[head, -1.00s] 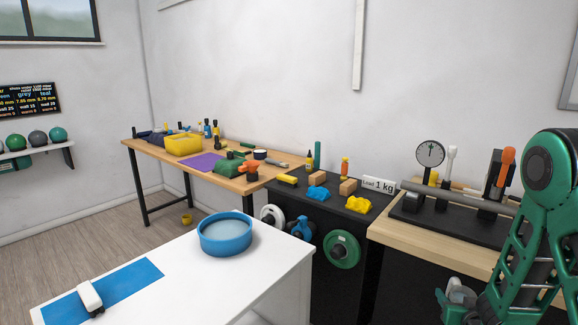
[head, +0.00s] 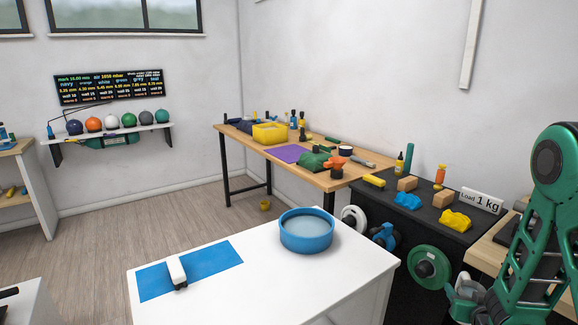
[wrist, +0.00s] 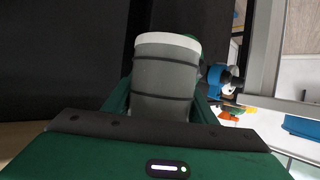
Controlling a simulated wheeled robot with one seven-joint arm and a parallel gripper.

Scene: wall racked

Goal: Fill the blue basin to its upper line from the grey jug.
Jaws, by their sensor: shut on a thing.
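The blue basin (head: 307,243) stands upright on the white table, near its far edge. A pale grey-blue surface shows inside it, below the rim; I cannot make out an upper line. In the wrist view the grey jug (wrist: 165,85), with dark bands and a pale rim, sits between the green fingers of my gripper (wrist: 162,98). My gripper is shut on it. In the head view my green arm is at the right edge, and the gripper end is low there, apart from the basin and to its right. The jug's contents are hidden.
The white table (head: 330,285) also carries a blue mat (head: 215,262) with a white-and-black object (head: 177,272) on it. A black bench (head: 452,228) with blocks and a load sign stands behind at right. Open floor (head: 150,210) lies left of the table.

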